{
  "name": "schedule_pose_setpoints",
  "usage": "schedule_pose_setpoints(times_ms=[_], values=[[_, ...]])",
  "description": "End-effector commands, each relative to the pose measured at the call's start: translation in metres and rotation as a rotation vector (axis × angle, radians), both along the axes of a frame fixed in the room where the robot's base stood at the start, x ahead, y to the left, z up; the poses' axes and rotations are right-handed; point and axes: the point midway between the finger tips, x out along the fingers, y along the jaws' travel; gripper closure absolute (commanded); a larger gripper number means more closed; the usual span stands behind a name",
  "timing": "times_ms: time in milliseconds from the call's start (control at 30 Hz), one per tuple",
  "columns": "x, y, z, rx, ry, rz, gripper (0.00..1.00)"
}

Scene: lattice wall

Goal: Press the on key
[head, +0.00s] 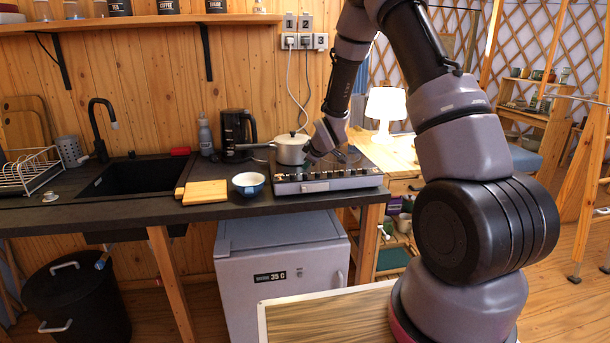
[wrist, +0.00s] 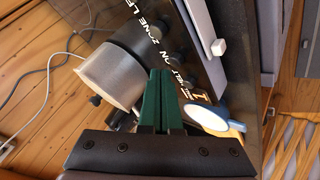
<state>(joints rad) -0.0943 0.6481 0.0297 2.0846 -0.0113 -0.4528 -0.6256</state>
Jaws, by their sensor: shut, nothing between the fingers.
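The hob (head: 327,185) stands on the counter, with a white pot (head: 291,150) on its left side. In the wrist view the hob's black panel (wrist: 200,62) fills the middle, with white lettering that includes MELT, ON and ZONE, and an orange digit. The ON lettering (wrist: 165,65) is just beyond my fingertips; I cannot clearly make out the on key itself. My gripper (wrist: 160,72) has green fingers, shut together and empty, close over the panel. I cannot tell whether they touch it. In the head view the fingers are hard to make out beside the pot.
The pot (wrist: 108,75) is close to the left of my fingers in the wrist view. A blue and white bowl (head: 248,183) and a wooden board (head: 205,192) sit left of the hob. A black kettle (head: 237,133) stands behind. A lit lamp (head: 385,108) is at right.

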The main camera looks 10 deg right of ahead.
Motion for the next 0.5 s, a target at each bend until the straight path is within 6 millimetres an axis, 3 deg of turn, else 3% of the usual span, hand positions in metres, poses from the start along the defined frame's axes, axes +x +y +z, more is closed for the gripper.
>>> schedule_pose_setpoints(times_ms=[500], values=[[0.0000, 0.0001, -0.0073, 0.000, 0.000, 0.000, 1.00]])
